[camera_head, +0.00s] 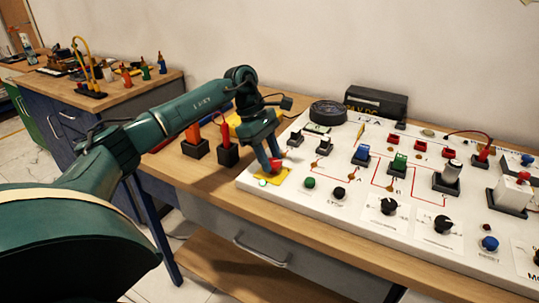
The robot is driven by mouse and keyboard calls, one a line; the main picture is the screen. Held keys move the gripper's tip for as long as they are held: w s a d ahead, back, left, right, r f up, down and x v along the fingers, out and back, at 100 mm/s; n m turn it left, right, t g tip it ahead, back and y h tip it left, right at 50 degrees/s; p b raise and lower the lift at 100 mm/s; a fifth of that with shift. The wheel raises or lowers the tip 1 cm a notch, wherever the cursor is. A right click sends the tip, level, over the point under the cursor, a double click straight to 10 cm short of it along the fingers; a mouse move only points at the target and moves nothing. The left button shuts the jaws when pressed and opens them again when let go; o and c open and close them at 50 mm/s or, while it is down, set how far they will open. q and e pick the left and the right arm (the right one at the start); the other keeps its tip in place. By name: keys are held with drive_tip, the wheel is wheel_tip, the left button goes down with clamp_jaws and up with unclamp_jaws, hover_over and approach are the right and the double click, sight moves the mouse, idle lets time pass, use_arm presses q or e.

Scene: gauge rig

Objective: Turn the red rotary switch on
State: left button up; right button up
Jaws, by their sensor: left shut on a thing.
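The red rotary switch (275,163) sits on a yellow plate (270,178) at the near left corner of the white panel. My left gripper (270,166) reaches down over it, with its fingers shut on the red knob. Only a small part of the knob shows between and beside the fingers, so its turn position cannot be read. My right gripper is not in view.
The white panel (320,217) carries several knobs, buttons and coloured blocks right of the gripper. Black-based tools (228,153) stand left of it on the wooden bench. A black box (376,103) and round black device (327,112) stand behind.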

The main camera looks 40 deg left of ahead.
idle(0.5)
use_arm(q)
drive_tip(key=o, duration=1)
drive_tip(key=v, duration=1.3)
drive_tip(key=shift+r, duration=0.2)
